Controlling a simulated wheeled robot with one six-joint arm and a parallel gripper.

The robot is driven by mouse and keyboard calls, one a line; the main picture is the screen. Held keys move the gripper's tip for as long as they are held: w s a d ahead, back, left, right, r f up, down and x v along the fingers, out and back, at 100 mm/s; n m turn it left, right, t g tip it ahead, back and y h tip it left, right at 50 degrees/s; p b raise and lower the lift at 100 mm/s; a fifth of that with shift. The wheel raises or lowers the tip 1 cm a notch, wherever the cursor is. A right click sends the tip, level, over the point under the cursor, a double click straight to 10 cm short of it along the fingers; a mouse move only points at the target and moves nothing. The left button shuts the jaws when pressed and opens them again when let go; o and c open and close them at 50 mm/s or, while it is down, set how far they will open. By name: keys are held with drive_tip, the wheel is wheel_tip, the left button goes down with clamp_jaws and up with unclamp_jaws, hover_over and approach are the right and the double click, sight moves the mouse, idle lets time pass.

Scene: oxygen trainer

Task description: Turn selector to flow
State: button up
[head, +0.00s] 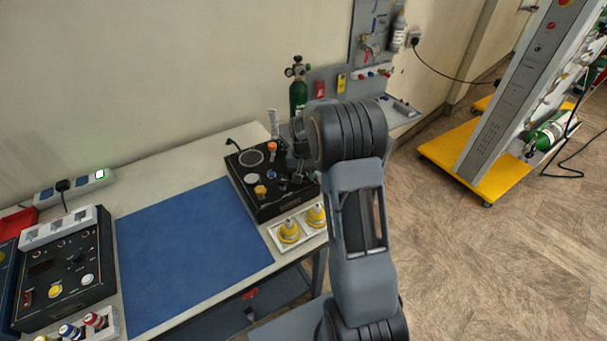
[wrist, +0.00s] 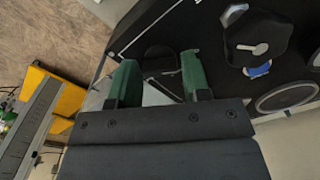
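The black trainer panel (head: 262,206) stands on the bench, right of the blue mat. It also fills the upper right of the wrist view (wrist: 205,22). There, a black knob (wrist: 272,36) with a pale pointer sits right of my fingers; it looks like the selector, but no label is readable. My gripper (wrist: 160,80) has its two green fingers spread apart, with no object clearly held between them. A dark rounded shape (wrist: 160,57) shows beyond the gap. In the head view my arm hides the fingers and the panel's right part.
A round gauge (wrist: 286,95) and a blue part (wrist: 257,70) lie near the knob. Two yellow fittings (head: 289,232) sit in a tray before the panel. A green cylinder (head: 298,97) stands behind it. The blue mat (head: 190,250) is clear.

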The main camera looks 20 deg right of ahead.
drive_tip(key=c, duration=0.6)
drive_tip(key=shift+o, duration=0.2)
drive_tip(key=m+b, duration=0.1)
drive_tip(key=m, duration=0.4)
drive_tip(key=shift+m+b, duration=0.4)
drive_tip(key=m+b, duration=0.1)
drive_tip(key=m, duration=0.4)
drive_tip(key=shift+m, duration=0.6)
drive_tip(key=o, duration=0.9)
drive_tip(key=shift+o, duration=0.2)
